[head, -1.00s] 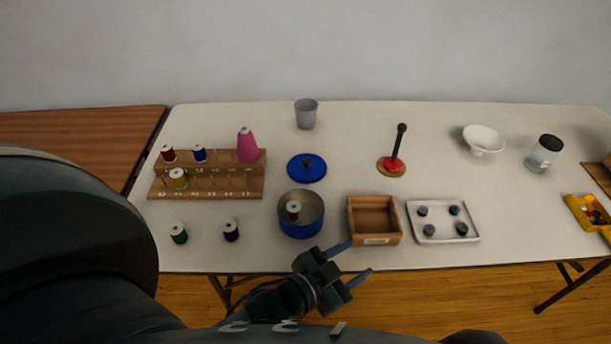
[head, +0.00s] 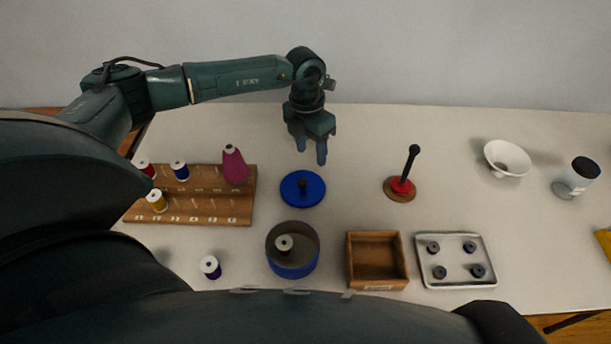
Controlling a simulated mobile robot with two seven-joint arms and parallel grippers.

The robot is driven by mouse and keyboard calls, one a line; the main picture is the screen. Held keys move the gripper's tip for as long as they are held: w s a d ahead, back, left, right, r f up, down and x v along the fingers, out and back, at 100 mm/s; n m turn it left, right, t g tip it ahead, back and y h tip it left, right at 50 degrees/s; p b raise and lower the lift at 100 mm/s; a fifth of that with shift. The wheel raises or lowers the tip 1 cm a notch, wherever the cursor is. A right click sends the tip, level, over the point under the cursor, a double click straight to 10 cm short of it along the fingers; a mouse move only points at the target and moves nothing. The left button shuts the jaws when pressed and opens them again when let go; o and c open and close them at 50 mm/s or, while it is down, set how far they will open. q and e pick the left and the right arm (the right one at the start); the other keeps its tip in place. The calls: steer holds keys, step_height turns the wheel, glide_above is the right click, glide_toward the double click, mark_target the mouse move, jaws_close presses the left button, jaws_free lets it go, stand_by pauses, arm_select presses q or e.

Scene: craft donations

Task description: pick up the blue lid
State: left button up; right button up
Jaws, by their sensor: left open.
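The blue lid (head: 290,192) is a round disc with a dark knob at its centre. It lies flat on the table, just behind the round blue tin (head: 292,268). The tin is open at the top and a spool (head: 284,243) stands inside it. My left gripper (head: 312,158) points down behind and above the lid, with its fingers apart and nothing between them. Its fingertips look clear of the lid knob. My right gripper is not in view.
A wooden spool rack (head: 230,211) stands at the left with a pink cone (head: 234,166). A wooden box (head: 362,284) and a grey tray (head: 457,283) are at the front. A red-based post (head: 402,186) stands right of the lid, with clear table between. A white bowl (head: 506,157) is farther right.

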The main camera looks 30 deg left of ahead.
arm_select(q)
steer(key=a, duration=0.2)
steer(key=y, duration=0.1)
glide_above(302, 181)
steer(key=f, duration=0.4)
steer(key=f+p, duration=0.1)
steer(key=f, duration=0.1)
steer(key=shift+w+a+f, duration=0.1)
steer(key=shift+w+f, duration=0.25)
steer(key=shift+f, duration=0.05)
steer(key=f, duration=0.4)
steer(key=shift+s+f+p, duration=0.15)
steer(key=shift+s+p, duration=0.15)
steer(key=shift+p, duration=0.1)
steer(key=shift+f, duration=0.45)
steer(key=shift+c, duration=0.6)
steer(key=c, duration=0.9)
